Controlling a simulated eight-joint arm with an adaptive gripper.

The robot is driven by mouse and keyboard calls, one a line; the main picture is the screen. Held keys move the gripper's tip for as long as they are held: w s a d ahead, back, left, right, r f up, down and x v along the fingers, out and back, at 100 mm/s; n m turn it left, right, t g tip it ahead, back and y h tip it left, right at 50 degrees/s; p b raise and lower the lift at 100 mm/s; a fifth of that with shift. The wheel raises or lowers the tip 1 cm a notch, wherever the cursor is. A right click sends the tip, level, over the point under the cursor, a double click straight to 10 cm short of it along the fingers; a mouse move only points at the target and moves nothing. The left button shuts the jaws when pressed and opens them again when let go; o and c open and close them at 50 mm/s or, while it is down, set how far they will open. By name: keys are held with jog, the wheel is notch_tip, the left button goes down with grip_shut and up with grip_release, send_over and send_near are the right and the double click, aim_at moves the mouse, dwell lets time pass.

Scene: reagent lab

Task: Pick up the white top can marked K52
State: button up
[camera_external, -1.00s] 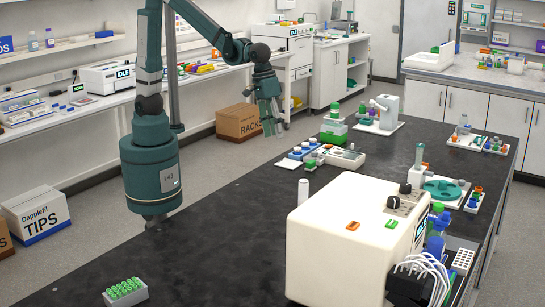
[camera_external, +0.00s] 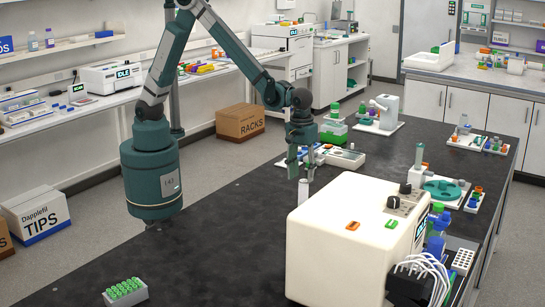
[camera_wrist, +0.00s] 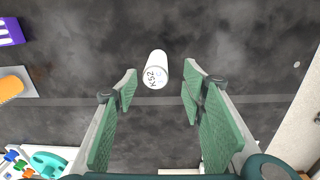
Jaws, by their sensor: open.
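The white can (camera_wrist: 157,68) marked K52 stands on the dark bench in the wrist view, its marked white top facing the camera. It lies just beyond the fingertips, between their lines. In the external view the can (camera_external: 303,193) stands left of the big cream machine. My gripper (camera_wrist: 159,84) is open and empty, with green pads on both sides of the gap. In the external view my gripper (camera_external: 301,172) points down just above the can. I cannot tell the exact height gap.
The cream machine (camera_external: 335,240) stands close to the right of the can. A tray with a grey device (camera_external: 343,158) is behind my gripper. A rack of green-capped tubes (camera_external: 125,291) is at the front left. The bench left of the can is clear.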

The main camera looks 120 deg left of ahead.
aim_at(305, 180)
jog(key=shift+w+a+f+n, duration=0.2)
jog(key=shift+w+f, duration=0.1)
jog(key=shift+f, duration=0.4)
jog(key=shift+w+a+f+n, duration=0.1)
jog(key=shift+w+f+n, duration=0.15)
jog(key=shift+f, duration=0.45)
jog(key=shift+f, duration=0.1)
jog(key=shift+f, duration=1.2)
jog(key=shift+f, duration=0.1)
jog(key=shift+s+d+f+b, duration=0.1)
jog(key=shift+f+b, duration=0.15)
jog(key=shift+f, duration=1)
jog(key=shift+s+f+b, duration=0.1)
jog(key=shift+f+b, duration=0.1)
jog(key=shift+f, duration=1.05)
jog(key=c, duration=1)
